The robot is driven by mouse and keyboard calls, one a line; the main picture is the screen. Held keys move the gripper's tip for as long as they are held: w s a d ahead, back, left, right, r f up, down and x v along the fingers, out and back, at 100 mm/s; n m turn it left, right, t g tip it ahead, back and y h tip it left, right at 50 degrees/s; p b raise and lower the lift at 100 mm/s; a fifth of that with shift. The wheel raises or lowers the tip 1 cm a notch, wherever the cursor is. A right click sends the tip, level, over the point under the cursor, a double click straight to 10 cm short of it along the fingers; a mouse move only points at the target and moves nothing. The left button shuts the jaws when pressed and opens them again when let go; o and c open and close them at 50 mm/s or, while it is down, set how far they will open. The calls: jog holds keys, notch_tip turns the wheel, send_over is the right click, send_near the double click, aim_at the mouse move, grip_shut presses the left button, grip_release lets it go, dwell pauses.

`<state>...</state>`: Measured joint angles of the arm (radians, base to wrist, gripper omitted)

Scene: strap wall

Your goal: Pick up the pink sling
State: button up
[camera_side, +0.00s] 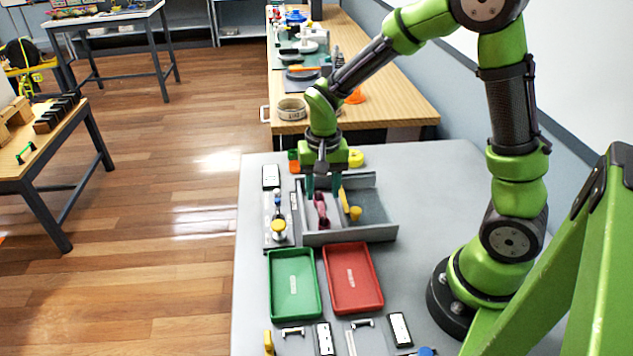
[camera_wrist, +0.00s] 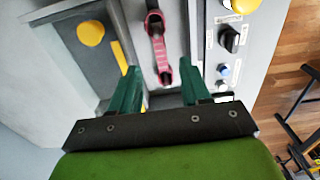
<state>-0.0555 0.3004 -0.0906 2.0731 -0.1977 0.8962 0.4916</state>
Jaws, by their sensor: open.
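The pink sling (camera_side: 321,210) stands or hangs in the left compartment of a grey open-topped box (camera_side: 352,236). In the wrist view my gripper (camera_wrist: 160,68) is open, and the sling's lower loop shows between the fingertips. No finger visibly touches it; the depth between them is hard to judge.
A yellow strap (camera_side: 345,201) and a yellow knob (camera_side: 356,213) are just right of the sling. A panel with knobs (camera_side: 278,226) stands left of the box. A green tray (camera_side: 293,283) and a red tray (camera_side: 352,278) lie in front. The grey table is clear at right.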

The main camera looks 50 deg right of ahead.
aim_at(321, 209)
notch_tip(321, 209, down, 5)
jog(key=shift+w+f, duration=0.1)
jog(key=shift+f, duration=0.1)
grip_shut()
dwell(0.3)
